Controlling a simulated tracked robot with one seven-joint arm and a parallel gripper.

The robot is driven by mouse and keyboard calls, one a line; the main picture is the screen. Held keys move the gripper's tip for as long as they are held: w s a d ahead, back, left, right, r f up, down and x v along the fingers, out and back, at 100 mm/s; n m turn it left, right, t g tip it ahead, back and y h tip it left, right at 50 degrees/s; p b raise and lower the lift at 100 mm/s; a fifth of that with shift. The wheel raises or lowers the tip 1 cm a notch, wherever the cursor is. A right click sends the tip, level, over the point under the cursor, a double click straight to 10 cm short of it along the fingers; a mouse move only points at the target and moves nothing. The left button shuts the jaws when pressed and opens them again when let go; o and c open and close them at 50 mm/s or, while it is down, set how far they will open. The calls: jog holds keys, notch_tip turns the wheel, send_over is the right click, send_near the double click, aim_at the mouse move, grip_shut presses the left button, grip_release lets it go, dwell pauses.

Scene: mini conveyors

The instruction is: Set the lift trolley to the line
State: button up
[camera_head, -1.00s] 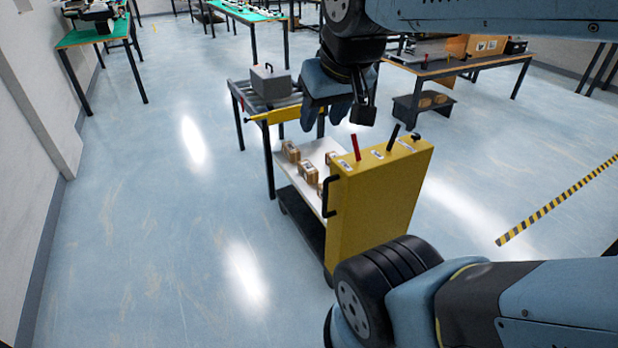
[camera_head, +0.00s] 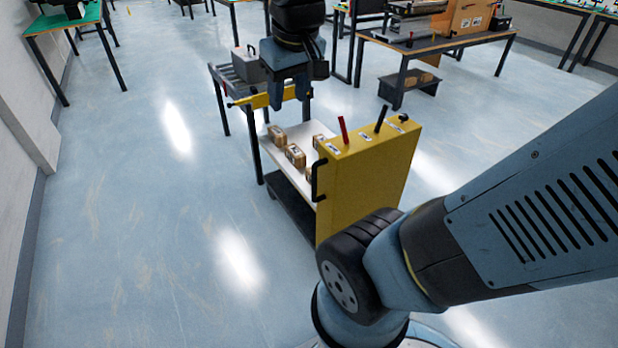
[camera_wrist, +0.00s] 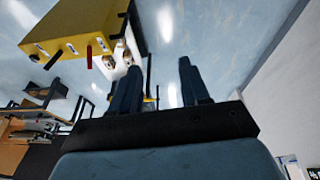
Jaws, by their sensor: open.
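The lift trolley has a tall yellow panel (camera_head: 365,185) with a red lever (camera_head: 342,129), a black lever (camera_head: 381,118) and a black side handle (camera_head: 318,180). Its white platform (camera_head: 276,157) carries several small brown boxes and stands above a dark lower base. The far end of the trolley is close to the roller line (camera_head: 228,76), which has a yellow bar at its near side; I cannot tell whether they touch. My gripper (camera_head: 290,100) is open and empty, in front of the line's yellow bar in the picture. In the wrist view the open fingers (camera_wrist: 158,88) point toward the floor, with the yellow panel (camera_wrist: 75,28) at upper left.
A grey case (camera_head: 247,66) sits on the line. A work table (camera_head: 440,45) with a cardboard box stands at the back right, and a green-topped table (camera_head: 62,22) at the back left. Floor left of the trolley is clear.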

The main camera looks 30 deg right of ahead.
jog(key=w+f+n+g+h, duration=0.45)
jog(key=w+f+g, duration=0.25)
jog(key=w+f, duration=1)
jog(key=n+h, duration=1.1)
jog(key=h, duration=0.2)
send_near(314, 181)
jog(key=shift+m+t, duration=0.25)
jog(key=shift+t, duration=0.05)
jog(key=d, duration=0.3)
jog(key=d+f, duration=0.1)
jog(key=d, duration=0.3)
jog(key=s+d, duration=0.1)
jog(key=d, duration=0.2)
jog(key=shift+d+f, duration=0.15)
jog(key=shift+d, duration=0.05)
jog(key=shift+w, duration=0.1)
grip_shut()
jog(key=shift+d, duration=0.1)
